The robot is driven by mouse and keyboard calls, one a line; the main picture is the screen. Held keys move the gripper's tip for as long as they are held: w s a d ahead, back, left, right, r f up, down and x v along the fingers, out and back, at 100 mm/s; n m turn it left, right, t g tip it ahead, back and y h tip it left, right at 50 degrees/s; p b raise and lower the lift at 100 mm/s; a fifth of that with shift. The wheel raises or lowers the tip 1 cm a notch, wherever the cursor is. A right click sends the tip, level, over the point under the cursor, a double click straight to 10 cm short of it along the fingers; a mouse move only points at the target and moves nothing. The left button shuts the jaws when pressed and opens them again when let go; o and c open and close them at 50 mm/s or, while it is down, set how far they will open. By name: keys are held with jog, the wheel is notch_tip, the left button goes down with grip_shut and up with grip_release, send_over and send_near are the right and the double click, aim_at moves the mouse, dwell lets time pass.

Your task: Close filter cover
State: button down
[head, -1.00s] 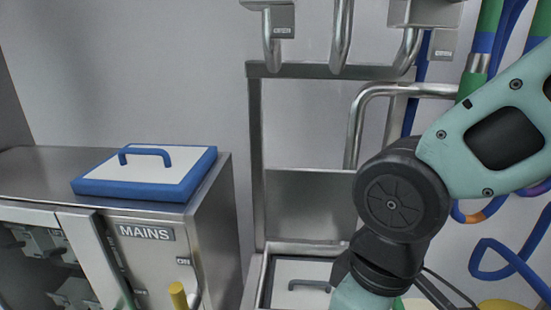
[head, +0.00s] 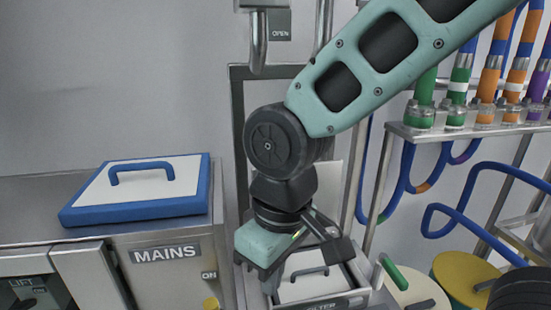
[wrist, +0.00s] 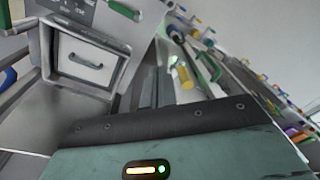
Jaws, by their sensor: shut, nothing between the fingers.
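The filter box (head: 350,297) is an open-topped steel box low in the head view, its front label partly cut off. Inside it lies a white panel (head: 306,286) with a grey handle; it also shows in the wrist view (wrist: 88,70). A pale upright panel (head: 326,188) stands behind my arm above the box, perhaps the raised cover; my arm hides much of it. My gripper (head: 271,288) is shut and empty, pointing down at the box's left side. Its fingertips are hard to make out, and I cannot tell whether they touch the box.
A blue-rimmed white lid (head: 140,190) with a blue handle lies on the steel MAINS cabinet (head: 165,254) at left. Pipes with coloured bands (head: 458,92) and blue hoses (head: 440,208) fill the right. Round yellow (head: 462,278) and cream discs (head: 412,290) stand right of the box.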

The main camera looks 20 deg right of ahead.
jog(key=w+d+r+m+t+h, duration=0.1)
jog(key=w+d+r+m, duration=0.2)
jog(key=w+d, duration=0.55)
jog(key=w+d+r+m+t, duration=0.1)
jog(key=w+d+r+m, duration=0.2)
jog(key=w, duration=1)
jog(key=w+d+r+m+t+h, duration=0.1)
jog(key=w+d+r+m, duration=0.3)
jog(key=w, duration=0.7)
jog(key=w+d+f+n+p, duration=0.1)
jog(key=w+d+f+p, duration=0.1)
jog(key=f, duration=0.8)
jog(key=shift+w+d+f+n+p, duration=0.2)
jog(key=shift+w+n+p, duration=0.1)
jog(key=shift+w+p, duration=0.4)
jog(key=shift+a+b, duration=0.1)
jog(key=shift+b, duration=0.3)
